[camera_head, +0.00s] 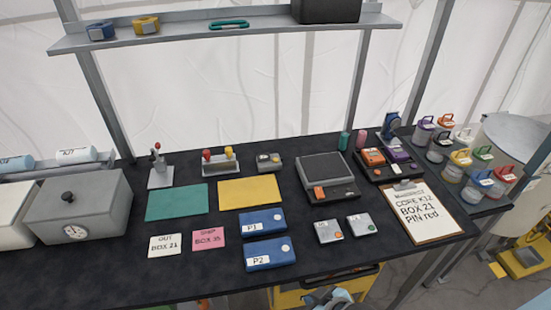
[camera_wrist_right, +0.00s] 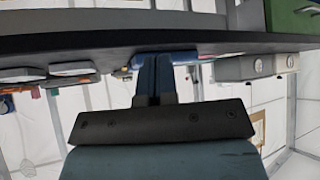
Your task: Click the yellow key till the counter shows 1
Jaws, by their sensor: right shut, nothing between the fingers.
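I cannot make out a yellow key or a counter reading for certain. A small grey device (camera_head: 269,161) with small coloured marks sits at the back of the dark table, too small to read. Two small grey boxes, one with an orange mark (camera_head: 328,231) and one with a green mark (camera_head: 361,224), lie at the front right. My right gripper (camera_head: 322,297) is at the bottom edge, in front of the table. In the right wrist view its fingers (camera_wrist_right: 153,62) are together and empty, with a blue box behind the tips. My left gripper is not in view.
Blue boxes P1 (camera_head: 262,222) and P2 (camera_head: 270,254) lie near the front edge. A dark scale-like device (camera_head: 325,170), a clipboard (camera_head: 418,211) and several lidded jars stand to the right. A grey box with a dial (camera_head: 78,207) stands left.

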